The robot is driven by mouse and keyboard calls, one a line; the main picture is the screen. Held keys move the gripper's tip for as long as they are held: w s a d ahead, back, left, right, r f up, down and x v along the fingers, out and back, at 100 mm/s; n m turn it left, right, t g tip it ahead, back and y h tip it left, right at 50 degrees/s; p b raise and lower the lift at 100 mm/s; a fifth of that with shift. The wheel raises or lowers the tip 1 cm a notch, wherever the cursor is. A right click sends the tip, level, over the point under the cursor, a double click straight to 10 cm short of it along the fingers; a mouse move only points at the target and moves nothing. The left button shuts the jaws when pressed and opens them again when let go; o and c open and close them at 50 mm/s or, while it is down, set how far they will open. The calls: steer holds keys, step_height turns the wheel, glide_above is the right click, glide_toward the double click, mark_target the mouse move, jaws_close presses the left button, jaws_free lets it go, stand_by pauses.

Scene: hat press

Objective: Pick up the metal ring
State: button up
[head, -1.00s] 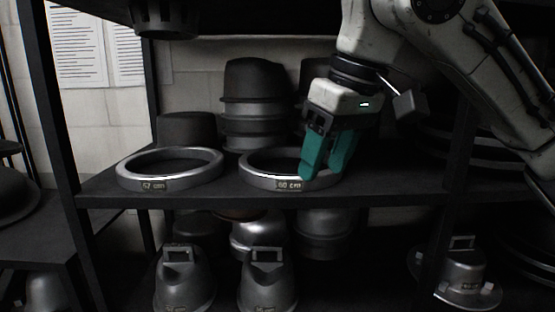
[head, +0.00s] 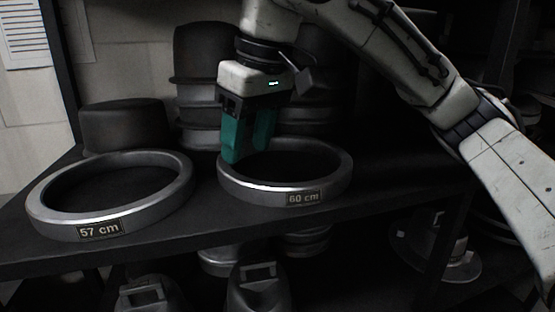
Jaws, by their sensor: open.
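Two silver metal rings lie flat on the dark shelf. The ring labelled "60 cm" (head: 283,190) is at the middle, and the ring labelled "57 cm" (head: 172,199) is to its left. My gripper (head: 246,153) points down at the left rear rim of the 60 cm ring. Its two teal fingers are apart and cover part of that rim. I cannot tell whether the rim lies between the fingers or whether they touch it. Nothing is seen held.
The dark shelf (head: 150,240) has bare room along its front edge and to the right of the rings. Dark hat blocks (head: 124,126) and stacked metal forms (head: 201,55) stand behind the rings. Metal presses with handles (head: 258,285) stand on the level below.

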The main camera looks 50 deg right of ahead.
mark_target(239, 177)
steer(key=x, duration=0.3)
steer(key=p+x, duration=0.1)
steer(key=x, duration=0.1)
steer(key=shift+a+f, duration=0.25)
steer(key=shift+f, duration=0.05)
steer(key=shift+c, duration=0.4)
jaws_close()
steer(key=shift+r, duration=0.1)
